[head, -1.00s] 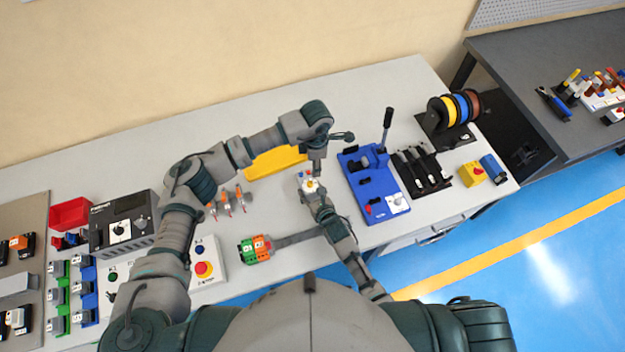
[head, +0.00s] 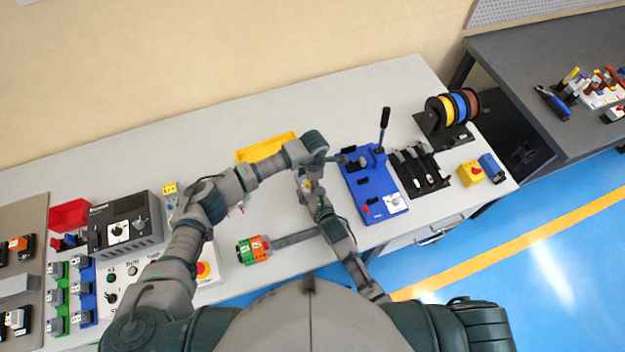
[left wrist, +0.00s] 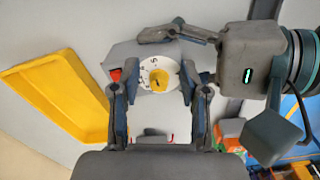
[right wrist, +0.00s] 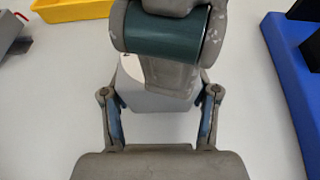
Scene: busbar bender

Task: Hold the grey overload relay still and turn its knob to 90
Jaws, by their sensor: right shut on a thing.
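The grey overload relay (left wrist: 125,55) shows in the left wrist view with a white, marked dial and a yellow knob (left wrist: 158,78) at its centre. My right gripper (left wrist: 205,50) comes in from the right there and is shut on the relay's body. In the right wrist view the relay (right wrist: 135,92) is a pale block between the right fingers (right wrist: 160,105), partly hidden by my left arm. My left gripper (left wrist: 158,72) is open, its fingertips on either side of the dial; I cannot tell whether they touch it. In the head view my arms mostly hide the relay.
A yellow tray (head: 266,146) lies behind the arms. A blue bender (head: 372,190) with an upright lever stands close on the right. A green-and-orange part (head: 254,250) lies at the front. A control box (head: 125,228) stands left. The back of the bench is clear.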

